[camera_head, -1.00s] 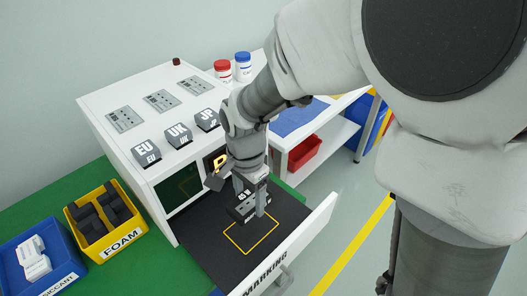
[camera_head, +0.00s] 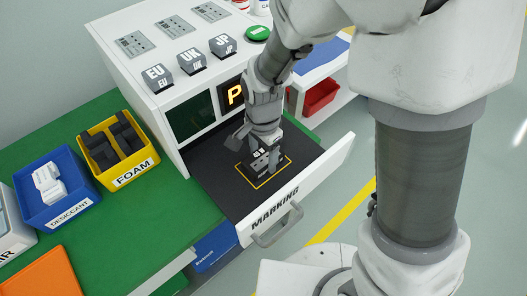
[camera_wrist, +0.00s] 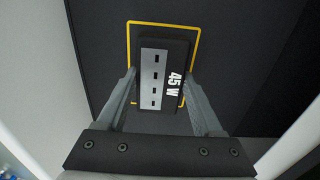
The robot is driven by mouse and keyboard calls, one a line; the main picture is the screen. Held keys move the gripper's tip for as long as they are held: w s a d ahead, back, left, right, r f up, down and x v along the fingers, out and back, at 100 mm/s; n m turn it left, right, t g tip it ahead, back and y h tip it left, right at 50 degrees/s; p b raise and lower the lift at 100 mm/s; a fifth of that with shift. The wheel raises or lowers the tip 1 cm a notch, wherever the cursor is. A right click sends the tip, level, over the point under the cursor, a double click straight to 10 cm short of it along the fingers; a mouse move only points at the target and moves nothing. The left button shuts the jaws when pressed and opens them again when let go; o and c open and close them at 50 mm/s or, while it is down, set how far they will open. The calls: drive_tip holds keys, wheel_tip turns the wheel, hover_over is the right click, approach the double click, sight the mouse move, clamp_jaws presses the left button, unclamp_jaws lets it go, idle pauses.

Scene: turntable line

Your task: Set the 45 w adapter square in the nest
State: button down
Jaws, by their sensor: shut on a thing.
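The 45 w adapter (camera_wrist: 172,97) is a dark block with a pale grey socket face and white "45 W" lettering. My gripper (camera_wrist: 160,88) is shut on it, one finger on each side. The nest is a yellow square outline (camera_wrist: 198,50) on the dark drawer floor. In the wrist view the adapter lies over the outline, nearly lined up with it, and hides part of the lower edge. In the head view my gripper (camera_head: 262,155) holds the adapter (camera_head: 257,168) low over the outline (camera_head: 285,168). I cannot tell whether it touches the floor.
The open MARKING drawer (camera_head: 300,185) has a raised white front. A yellow foam bin (camera_head: 120,150) and blue desiccant bin (camera_head: 70,205) stand left on the green bench.

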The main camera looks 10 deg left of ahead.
sight(263, 157)
drive_tip(key=shift+c, duration=0.2)
unclamp_jaws()
drive_tip(key=shift+f, duration=0.1)
wheel_tip(263, 157, up, 12)
drive_tip(key=p, duration=0.3)
drive_tip(key=s+d+r+n+t, duration=0.2)
drive_tip(key=s+d+r+n, duration=0.2)
drive_tip(key=d+r, duration=0.3)
drive_tip(key=s+d+r+n+t, duration=0.3)
drive_tip(key=d+r, duration=0.5)
drive_tip(key=d, duration=0.5)
drive_tip(key=shift+s+n+t, duration=0.3)
drive_tip(key=shift+s+n, duration=0.3)
drive_tip(key=shift+s, duration=0.1)
